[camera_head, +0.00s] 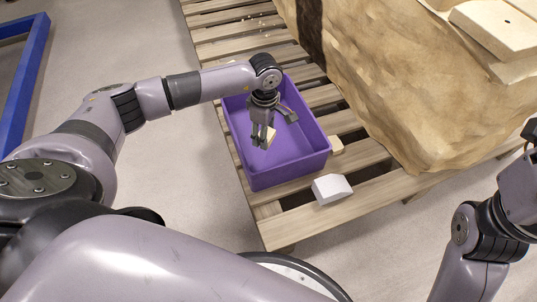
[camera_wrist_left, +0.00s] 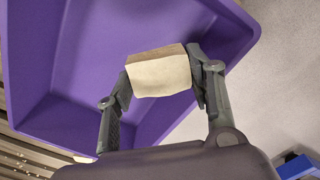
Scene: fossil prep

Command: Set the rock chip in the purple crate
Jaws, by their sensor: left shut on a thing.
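The purple crate (camera_head: 300,160) stands on a wooden pallet, and its inside walls and floor also show in the left wrist view (camera_wrist_left: 85,60). My left gripper (camera_head: 264,138) points down inside the crate's outline in the head view. It is shut on the rock chip (camera_head: 270,136), a small pale tan block. In the left wrist view the chip (camera_wrist_left: 158,74) sits between the two fingertips (camera_wrist_left: 160,84), with the crate behind it. I cannot tell whether the chip touches the crate floor. My right arm shows at the right edge, but its gripper is not clearly visible.
The slatted pallet (camera_head: 275,228) carries the crate. A white block (camera_head: 331,189) and a small tan piece (camera_head: 336,145) lie beside the crate's right side. A large tan rock (camera_head: 385,85) fills the upper right. A blue frame (camera_head: 28,80) stands at far left.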

